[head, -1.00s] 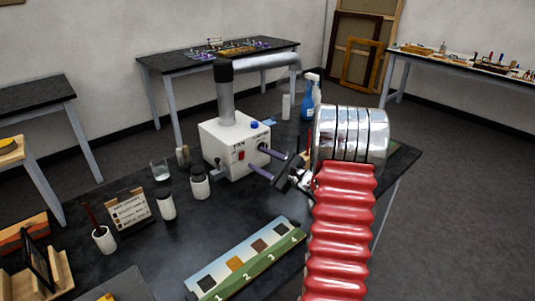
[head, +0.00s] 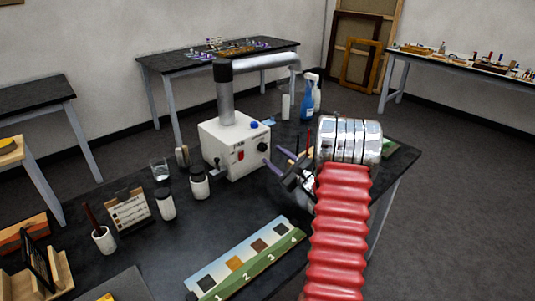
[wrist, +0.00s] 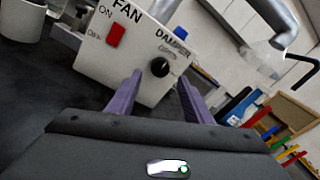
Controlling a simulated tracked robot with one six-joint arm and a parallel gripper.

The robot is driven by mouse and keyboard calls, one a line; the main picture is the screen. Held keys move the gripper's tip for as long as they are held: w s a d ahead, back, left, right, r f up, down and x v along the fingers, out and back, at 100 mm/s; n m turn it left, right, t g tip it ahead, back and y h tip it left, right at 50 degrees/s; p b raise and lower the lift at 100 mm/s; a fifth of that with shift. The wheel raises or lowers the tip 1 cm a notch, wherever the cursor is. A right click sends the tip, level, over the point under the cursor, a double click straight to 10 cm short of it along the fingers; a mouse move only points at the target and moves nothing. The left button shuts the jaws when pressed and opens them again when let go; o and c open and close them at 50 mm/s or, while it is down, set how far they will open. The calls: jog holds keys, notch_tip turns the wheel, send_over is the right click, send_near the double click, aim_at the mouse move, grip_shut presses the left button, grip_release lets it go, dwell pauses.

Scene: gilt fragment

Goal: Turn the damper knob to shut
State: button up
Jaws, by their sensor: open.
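The white fan box (head: 222,150) stands on the dark bench, with a grey pipe rising from its top. The black damper knob (head: 262,147) is on its front face, right of the red fan switch (head: 240,156). The knob also shows in the wrist view (wrist: 160,67) under the word DAMPER; its pointer direction is too small to tell. My gripper (head: 279,161) is open and empty, a short way off the face. In the wrist view its purple fingers (wrist: 160,80) are apart, and the knob appears between their tips, not touched.
A blue spray bottle (head: 307,103) stands behind the box. A numbered sample board (head: 247,257) lies in front. Bare bench lies between board and box.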

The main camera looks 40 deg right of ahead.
aim_at(264, 150)
jog(key=shift+w+d, duration=0.1)
jog(key=shift+w, duration=2.15)
jog(key=c, duration=1)
jog(key=shift+a, duration=0.2)
jog(key=shift+c, duration=0.3)
jog(key=shift+d, duration=0.1)
